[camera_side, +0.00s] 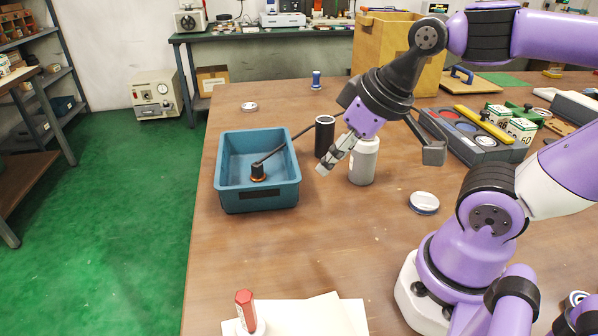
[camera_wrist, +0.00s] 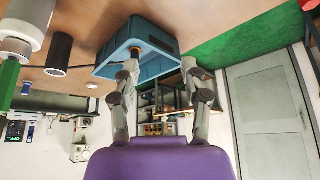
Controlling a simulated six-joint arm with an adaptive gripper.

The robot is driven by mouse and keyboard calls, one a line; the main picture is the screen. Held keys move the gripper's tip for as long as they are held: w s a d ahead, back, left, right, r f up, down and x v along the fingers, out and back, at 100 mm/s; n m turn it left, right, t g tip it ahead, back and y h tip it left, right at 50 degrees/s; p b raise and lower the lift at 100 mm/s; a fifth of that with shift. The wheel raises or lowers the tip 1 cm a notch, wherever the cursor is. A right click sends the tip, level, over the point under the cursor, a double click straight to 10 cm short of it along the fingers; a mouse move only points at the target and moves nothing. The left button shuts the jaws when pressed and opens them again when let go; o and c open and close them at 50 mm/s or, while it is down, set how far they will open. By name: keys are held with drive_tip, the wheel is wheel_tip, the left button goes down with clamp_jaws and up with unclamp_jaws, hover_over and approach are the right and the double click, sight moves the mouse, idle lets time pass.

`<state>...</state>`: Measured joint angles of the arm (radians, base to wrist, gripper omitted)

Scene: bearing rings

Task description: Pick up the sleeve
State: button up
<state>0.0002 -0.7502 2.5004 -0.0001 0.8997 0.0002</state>
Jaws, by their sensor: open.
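I cannot tell for sure which thing is the sleeve. A dark upright cylinder (camera_side: 325,138) stands on the table right of the blue bin (camera_side: 224,178). It also shows in the wrist view (camera_wrist: 59,52). A small black piece (camera_side: 258,172) with an orange-copper base stands inside the bin, with a thin dark rod or cable running from it toward the cylinder. My gripper (camera_side: 328,164) is open and tilted in the air, right of the bin and in front of the cylinder. In the wrist view my two fingers (camera_wrist: 160,72) are apart with nothing between them.
A grey bottle (camera_side: 363,162) stands close behind my gripper. A round white-and-blue lid (camera_side: 424,203) lies to the right. A grey tray (camera_side: 462,133) and a wooden box (camera_side: 392,50) stand farther back. A red-capped bottle (camera_side: 245,310) and papers are at the front.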

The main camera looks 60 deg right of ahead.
drive_tip(key=o, duration=0.7)
drive_tip(key=m+g+h, duration=0.3)
drive_tip(key=m, duration=0.7)
approach(326, 119)
drive_tip(key=f, duration=0.2)
drive_tip(key=shift+m+h, duration=0.3)
drive_tip(key=shift+m, duration=0.1)
drive_tip(key=x, duration=0.4)
drive_tip(key=shift+w, duration=0.25)
drive_tip(key=shift+x, duration=3.1)
